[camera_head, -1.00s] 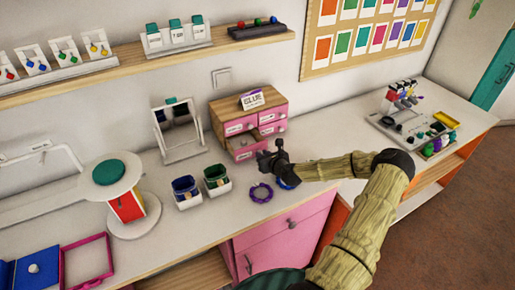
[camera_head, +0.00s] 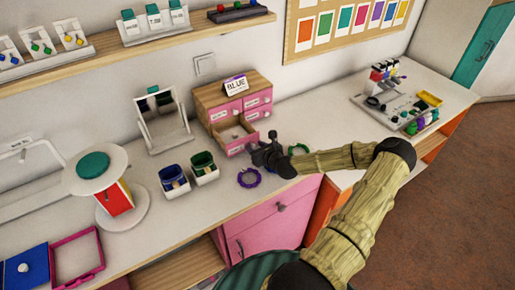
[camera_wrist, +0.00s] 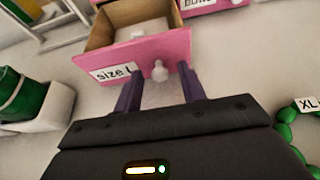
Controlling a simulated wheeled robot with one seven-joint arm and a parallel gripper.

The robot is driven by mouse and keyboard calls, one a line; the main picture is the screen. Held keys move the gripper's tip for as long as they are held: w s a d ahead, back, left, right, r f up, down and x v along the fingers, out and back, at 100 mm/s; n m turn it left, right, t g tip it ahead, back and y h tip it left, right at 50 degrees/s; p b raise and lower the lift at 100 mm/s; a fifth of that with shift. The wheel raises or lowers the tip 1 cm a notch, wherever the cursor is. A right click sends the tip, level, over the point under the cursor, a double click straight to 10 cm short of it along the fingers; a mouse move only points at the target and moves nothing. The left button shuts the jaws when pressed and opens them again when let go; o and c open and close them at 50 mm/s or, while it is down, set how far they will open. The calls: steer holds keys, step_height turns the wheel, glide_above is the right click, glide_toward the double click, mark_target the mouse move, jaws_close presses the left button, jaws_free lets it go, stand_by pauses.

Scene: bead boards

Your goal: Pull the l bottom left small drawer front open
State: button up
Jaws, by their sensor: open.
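The bottom left small drawer has a pink front (camera_wrist: 134,60) with a "size L" label and a pale round knob (camera_wrist: 160,71). It stands open, its wooden box and a pale item inside showing in the wrist view. In the head view its front (camera_head: 236,147) juts out from the small wood-and-pink cabinet (camera_head: 222,92). My gripper (camera_wrist: 159,86) is open, its two purple fingers either side of the knob, slightly nearer the camera. Contact with the knob cannot be told. In the head view my gripper (camera_head: 264,155) is just in front of the drawer.
A purple bead ring (camera_head: 249,178) lies below my gripper, and green beads (camera_wrist: 287,133) with an XL tag lie to the right.

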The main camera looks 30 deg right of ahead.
steer(key=shift+s, duration=0.1)
steer(key=b+v, duration=0.3)
steer(key=v, duration=1.4)
steer(key=shift+r, duration=0.15)
